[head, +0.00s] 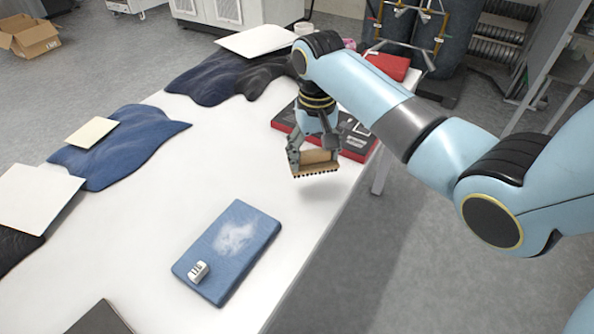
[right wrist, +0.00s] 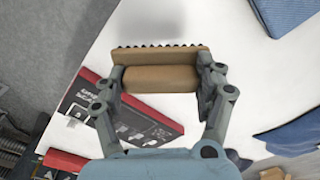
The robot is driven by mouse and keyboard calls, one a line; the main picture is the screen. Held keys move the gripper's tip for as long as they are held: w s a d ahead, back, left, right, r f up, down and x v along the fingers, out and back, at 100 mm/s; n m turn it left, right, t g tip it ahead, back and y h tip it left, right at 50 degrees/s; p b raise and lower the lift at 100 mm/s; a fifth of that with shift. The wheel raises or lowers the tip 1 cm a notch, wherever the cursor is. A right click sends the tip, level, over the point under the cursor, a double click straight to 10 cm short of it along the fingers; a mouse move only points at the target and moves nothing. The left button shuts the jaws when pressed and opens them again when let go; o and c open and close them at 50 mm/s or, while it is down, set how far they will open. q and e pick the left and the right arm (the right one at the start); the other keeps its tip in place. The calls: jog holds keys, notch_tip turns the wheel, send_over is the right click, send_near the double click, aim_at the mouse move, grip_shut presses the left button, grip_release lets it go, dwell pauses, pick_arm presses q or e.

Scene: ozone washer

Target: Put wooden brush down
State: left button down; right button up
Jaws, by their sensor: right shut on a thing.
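The wooden brush (head: 316,162) has a tan body and dark bristles. My right gripper (head: 312,158) is shut on it in the head view, near the right edge of the white table (head: 150,240). In the right wrist view the brush (right wrist: 160,72) lies crosswise between the two fingers of the gripper (right wrist: 160,80). Its dark bristles point away from the wrist. The brush seems to be held above the table, though the exact gap is hard to tell. My left gripper is not in view.
A red and black box (head: 357,146) lies beside the brush at the table's edge. A folded blue cloth (head: 248,240) with a white patch and small grey object (head: 199,271) lies nearer. Dark garments (head: 215,80) and another blue cloth (head: 130,145) line the far side. The middle is clear.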

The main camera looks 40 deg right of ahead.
jog(key=w+a+f, duration=0.2)
jog(key=w, duration=0.1)
jog(key=shift+w+f+b, duration=0.15)
jog(key=shift+f+b, duration=0.05)
jog(key=shift+b, duration=0.1)
jog(key=shift+w+f, duration=0.15)
jog(key=shift+f, duration=0.1)
notch_tip(320, 180, down, 3)
jog(key=shift+r+b, duration=0.15)
jog(key=shift+b, duration=0.15)
jog(key=shift+f, duration=0.5)
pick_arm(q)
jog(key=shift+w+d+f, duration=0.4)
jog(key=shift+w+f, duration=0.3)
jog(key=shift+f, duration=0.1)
pick_arm(e)
jog(key=o, duration=1.1)
jog(key=shift+f, duration=0.1)
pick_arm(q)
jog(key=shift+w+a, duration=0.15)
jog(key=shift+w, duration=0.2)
pick_arm(e)
jog(key=shift+o, duration=0.2)
